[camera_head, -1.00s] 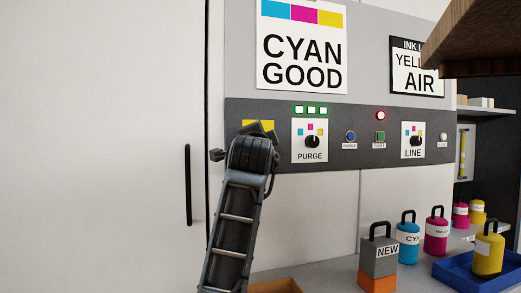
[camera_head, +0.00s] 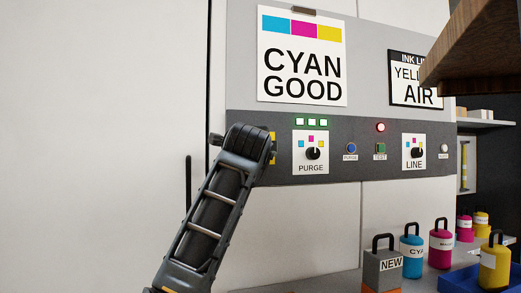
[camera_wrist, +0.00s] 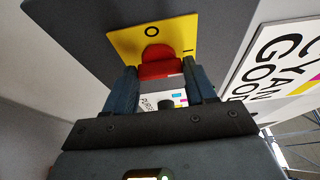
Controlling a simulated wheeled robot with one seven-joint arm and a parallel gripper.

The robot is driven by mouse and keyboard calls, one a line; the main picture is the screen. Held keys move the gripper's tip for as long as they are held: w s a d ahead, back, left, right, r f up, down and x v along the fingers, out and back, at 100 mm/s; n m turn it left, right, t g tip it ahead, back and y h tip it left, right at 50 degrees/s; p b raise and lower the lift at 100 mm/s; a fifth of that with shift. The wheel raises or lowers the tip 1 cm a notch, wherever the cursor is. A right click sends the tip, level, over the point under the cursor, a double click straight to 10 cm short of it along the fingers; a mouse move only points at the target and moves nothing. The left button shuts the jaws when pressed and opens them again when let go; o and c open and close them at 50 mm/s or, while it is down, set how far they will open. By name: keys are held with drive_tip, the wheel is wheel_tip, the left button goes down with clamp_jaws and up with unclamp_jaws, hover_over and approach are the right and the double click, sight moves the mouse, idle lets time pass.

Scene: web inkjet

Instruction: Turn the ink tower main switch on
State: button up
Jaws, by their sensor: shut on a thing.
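The main switch is a red knob (camera_wrist: 158,68) on a yellow plate (camera_wrist: 122,42) marked O and I, seen in the wrist view. My gripper (camera_wrist: 162,76) has one finger on each side of the red knob and is shut on it. Which mark the knob points to I cannot tell. In the head view my arm covers the switch, and only a sliver of the yellow plate (camera_head: 273,148) shows to the right of my wrist.
Right of the switch, the dark panel strip holds a PURGE dial (camera_head: 312,153), buttons and a LINE dial (camera_head: 417,153). Green lamps and one red lamp (camera_head: 380,127) are lit. Ink bottles (camera_head: 411,250) stand on the counter below. A wooden shelf (camera_head: 485,60) juts in at upper right.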

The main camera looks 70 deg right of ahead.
drive_tip(key=o, duration=1)
drive_tip(key=shift+o, duration=0.2)
drive_tip(key=v, duration=0.7)
drive_tip(key=shift+a, duration=0.3)
